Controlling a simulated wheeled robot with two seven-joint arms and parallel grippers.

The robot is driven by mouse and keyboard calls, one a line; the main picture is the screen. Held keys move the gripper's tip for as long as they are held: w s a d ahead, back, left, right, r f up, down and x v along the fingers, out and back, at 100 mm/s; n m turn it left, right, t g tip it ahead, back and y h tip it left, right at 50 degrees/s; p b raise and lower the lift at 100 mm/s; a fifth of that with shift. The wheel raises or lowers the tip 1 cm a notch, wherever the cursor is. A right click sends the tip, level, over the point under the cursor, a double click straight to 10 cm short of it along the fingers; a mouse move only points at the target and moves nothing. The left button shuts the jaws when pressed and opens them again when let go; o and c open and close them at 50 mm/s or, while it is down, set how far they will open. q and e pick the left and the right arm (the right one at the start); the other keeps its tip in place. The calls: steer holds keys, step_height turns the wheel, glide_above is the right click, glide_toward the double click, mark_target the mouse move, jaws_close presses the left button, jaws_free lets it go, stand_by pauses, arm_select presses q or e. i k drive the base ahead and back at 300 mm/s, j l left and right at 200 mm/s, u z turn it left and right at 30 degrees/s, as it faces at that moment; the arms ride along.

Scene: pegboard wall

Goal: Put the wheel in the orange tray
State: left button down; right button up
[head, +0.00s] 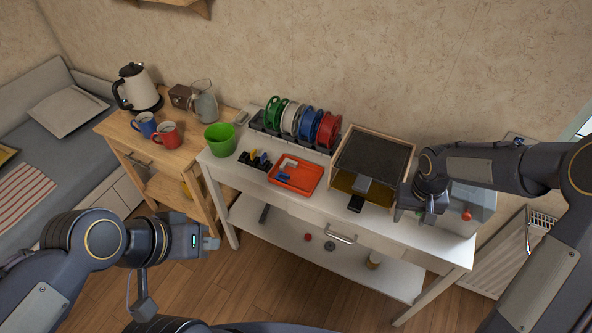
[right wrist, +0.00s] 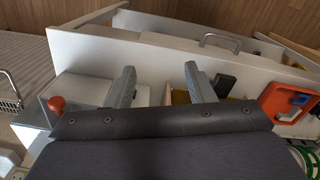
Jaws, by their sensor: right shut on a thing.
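The orange tray (head: 306,181) lies on the white bench, with a small white and blue item in it. It also shows at the right of the right wrist view (right wrist: 271,101). I cannot identify the wheel with certainty; a small dark round thing (head: 329,246) lies on the lower shelf. My right gripper (head: 424,214) is over the bench's right part, to the right of the open-fronted box. Its fingers (right wrist: 160,86) stand apart around something I cannot make out. My left gripper (head: 211,241) is in front of the bench, away from the tray; its finger opening is unclear.
The wooden box (head: 402,151) with a dark top stands between the tray and my right gripper. Spools (head: 328,130) stand in a rack behind the tray. A green bucket (head: 220,139) is left. A grey block with a red knob (head: 467,215) is right.

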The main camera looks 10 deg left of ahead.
mark_target(303, 179)
steer(key=i+j+u, duration=0.1)
steer(key=i+u, duration=0.25)
steer(key=i+j+u, duration=0.1)
steer(key=u, duration=0.3)
steer(key=i+u, duration=0.35)
steer(key=k, duration=0.1)
